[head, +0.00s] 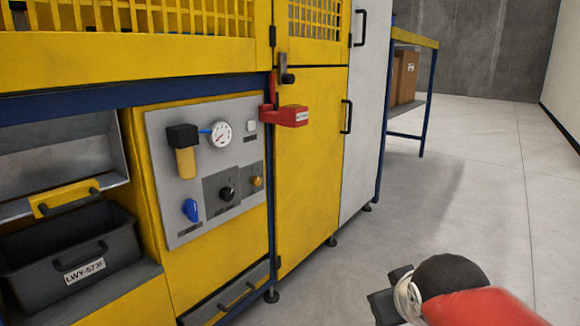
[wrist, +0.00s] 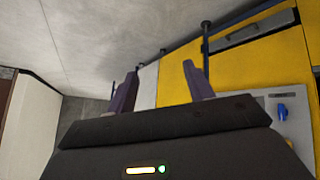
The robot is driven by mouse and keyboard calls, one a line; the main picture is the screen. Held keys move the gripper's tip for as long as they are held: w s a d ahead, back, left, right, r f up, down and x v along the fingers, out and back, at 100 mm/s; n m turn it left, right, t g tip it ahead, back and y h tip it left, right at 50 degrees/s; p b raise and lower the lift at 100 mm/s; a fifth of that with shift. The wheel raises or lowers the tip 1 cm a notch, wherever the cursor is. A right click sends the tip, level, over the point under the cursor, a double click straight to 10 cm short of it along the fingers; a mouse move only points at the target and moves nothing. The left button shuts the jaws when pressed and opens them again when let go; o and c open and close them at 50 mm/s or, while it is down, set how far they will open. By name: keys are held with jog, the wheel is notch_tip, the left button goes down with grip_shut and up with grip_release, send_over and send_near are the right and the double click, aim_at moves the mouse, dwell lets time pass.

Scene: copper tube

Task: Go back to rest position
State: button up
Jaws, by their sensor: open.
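My gripper (wrist: 162,92) shows in the wrist view with its two fingers spread apart and nothing between them. In the head view my arm's end is at the lower right, over the grey floor, apart from the yellow machine (head: 310,165). The fingertips are hard to make out there. In the wrist view the yellow machine (wrist: 240,75) lies beyond the fingers and looks turned over. No copper tube shows in either view.
A grey panel (head: 170,225) holds a gauge (head: 221,134), a blue knob (head: 190,210) and other controls. A red block (head: 290,116) juts from the machine's corner. A dark bin (head: 65,250) stands at left. A table (head: 415,39) with boxes is behind. Floor at right is clear.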

jog(key=s+a+f+m+g+y, duration=0.1)
jog(key=s+f, duration=0.2)
jog(key=s, duration=0.2)
jog(key=s+a+f+m+g, duration=0.1)
jog(key=s+f+m+g, duration=0.15)
jog(key=s, duration=0.25)
notch_tip(320, 180, up, 14)
jog(key=n+p, duration=0.1)
jog(key=p, duration=1.2)
jog(key=shift+w+f+t, duration=0.15)
jog(key=shift+f+t, duration=0.05)
jog(key=shift+t, duration=0.25)
